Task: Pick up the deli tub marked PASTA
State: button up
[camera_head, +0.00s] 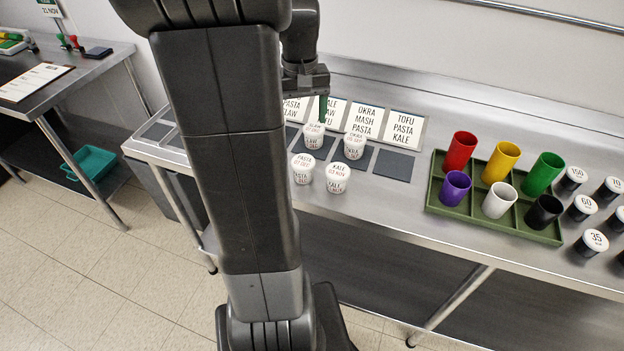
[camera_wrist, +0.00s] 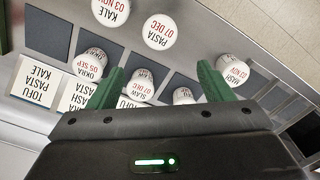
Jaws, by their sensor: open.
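The PASTA tub (camera_head: 303,168) is a small white tub with a white lid marked PASTA 07 DEC. It stands upright at the counter's front, left of the KALE tub (camera_head: 338,179). In the wrist view the PASTA tub (camera_wrist: 158,32) is beyond the fingertips, apart from them. My gripper (camera_head: 322,108) has green fingers and is above the back tubs. In the wrist view my gripper (camera_wrist: 162,78) is open and empty, with the SLAW tub (camera_wrist: 141,83) showing between the fingers. The OKRA tub (camera_head: 354,146) stands behind the KALE tub.
Dark square pads (camera_head: 394,165) and label cards (camera_head: 403,130) line the back. Another tub (camera_wrist: 232,70) marked 03 NOV is right of the fingers. A green tray (camera_head: 436,196) with coloured cups and several dark jars (camera_head: 591,243) are to the right.

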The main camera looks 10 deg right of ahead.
aim_at(303, 160)
jog(key=f, duration=0.8)
jog(key=shift+s+a+f, duration=0.1)
jog(key=shift+a+f, duration=0.2)
jog(key=shift+a, duration=0.05)
jog(key=f, duration=0.2)
jog(key=f+p, duration=0.1)
jog(key=f, duration=0.1)
jog(key=shift+s+d, duration=0.3)
jog(key=shift+f, duration=0.65)
jog(key=shift+c, duration=0.4)
